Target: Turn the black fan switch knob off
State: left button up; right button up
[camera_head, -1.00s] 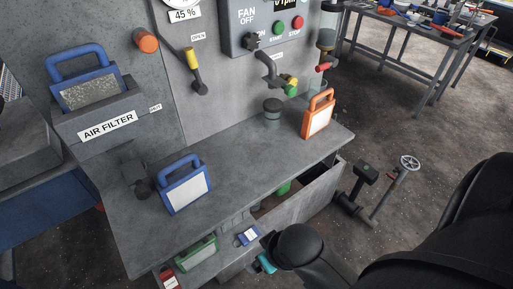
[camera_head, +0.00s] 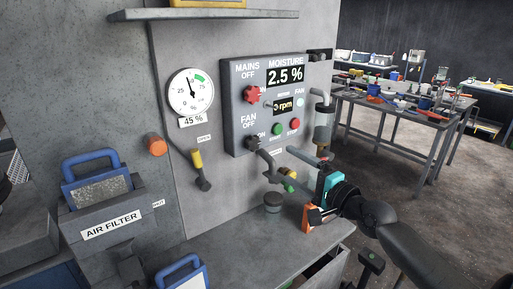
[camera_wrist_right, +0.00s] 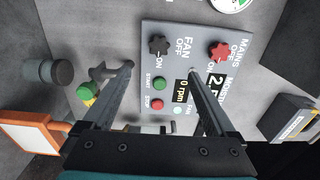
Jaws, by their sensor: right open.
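The black fan switch knob (camera_head: 252,143) is on the lower left of the grey control panel (camera_head: 238,108), between the FAN OFF and ON labels. In the right wrist view the knob (camera_wrist_right: 159,46) shows beyond and roughly between my fingertips; its exact turn is hard to read. My right gripper (camera_head: 285,166) is open and empty, to the right of and below the knob, apart from it. Its two fingers (camera_wrist_right: 160,68) also show spread in the wrist view. My left gripper is not in view.
A red mains knob (camera_head: 251,94), green button (camera_head: 278,129) and red button (camera_head: 295,124) share the panel. An orange frame (camera_head: 307,222) stands under my gripper.

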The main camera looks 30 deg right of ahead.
aim_at(255, 144)
jog(key=w, duration=0.8)
jog(key=w+a, duration=0.1)
jog(key=w, duration=0.4)
jog(key=shift+w+a, duration=0.1)
jog(key=shift+w, duration=0.9)
jog(key=c, duration=1.4)
jog(key=shift+o, duration=0.2)
